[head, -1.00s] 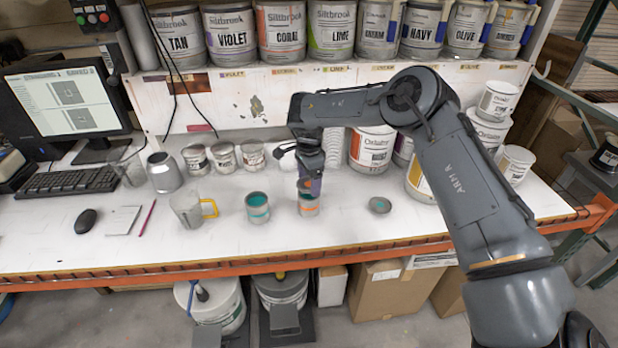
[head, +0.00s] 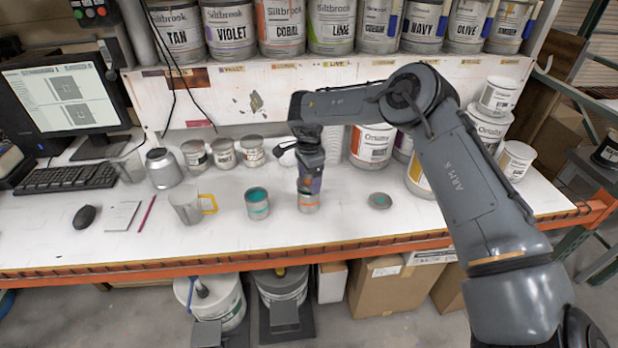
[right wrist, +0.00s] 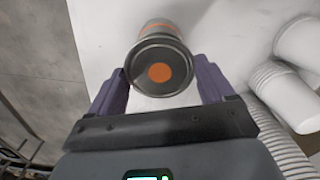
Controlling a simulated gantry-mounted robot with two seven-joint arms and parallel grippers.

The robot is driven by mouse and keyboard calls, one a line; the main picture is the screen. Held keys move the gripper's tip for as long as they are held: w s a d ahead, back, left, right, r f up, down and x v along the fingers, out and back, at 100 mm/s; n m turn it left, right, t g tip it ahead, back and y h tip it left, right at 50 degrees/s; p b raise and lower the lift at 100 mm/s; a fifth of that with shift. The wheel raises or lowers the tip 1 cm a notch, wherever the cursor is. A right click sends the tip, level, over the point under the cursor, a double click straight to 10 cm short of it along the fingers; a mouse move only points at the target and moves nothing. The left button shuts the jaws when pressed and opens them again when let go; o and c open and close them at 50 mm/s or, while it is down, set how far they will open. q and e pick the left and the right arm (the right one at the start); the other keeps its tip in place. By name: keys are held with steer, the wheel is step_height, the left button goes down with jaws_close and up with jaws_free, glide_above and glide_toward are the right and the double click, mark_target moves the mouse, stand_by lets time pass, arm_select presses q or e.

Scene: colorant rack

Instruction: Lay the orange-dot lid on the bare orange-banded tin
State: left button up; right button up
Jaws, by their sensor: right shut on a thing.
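The orange-banded tin (head: 309,202) stands upright near the middle of the bench; its band also shows in the right wrist view (right wrist: 161,27). My right gripper (head: 310,188) points down directly over it. In the right wrist view its two purple fingers (right wrist: 161,70) are shut on the rim of the dark orange-dot lid (right wrist: 158,73). The lid is at the tin's mouth and hides its opening. I cannot tell whether lid and rim touch all round. My left gripper is not in view.
An open tin with teal paint (head: 257,206) stands just left of the orange-banded tin. A loose teal-dot lid (head: 380,201) lies to the right. A clear jug with a yellow handle (head: 187,208) is further left. White stacked cups (right wrist: 281,100) stand beside the gripper.

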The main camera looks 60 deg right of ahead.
steer(key=shift+f+b, duration=0.5)
steer(key=shift+f, duration=0.2)
steer(key=o, duration=0.9)
steer(key=shift+c, duration=0.2)
steer(key=shift+r, duration=0.1)
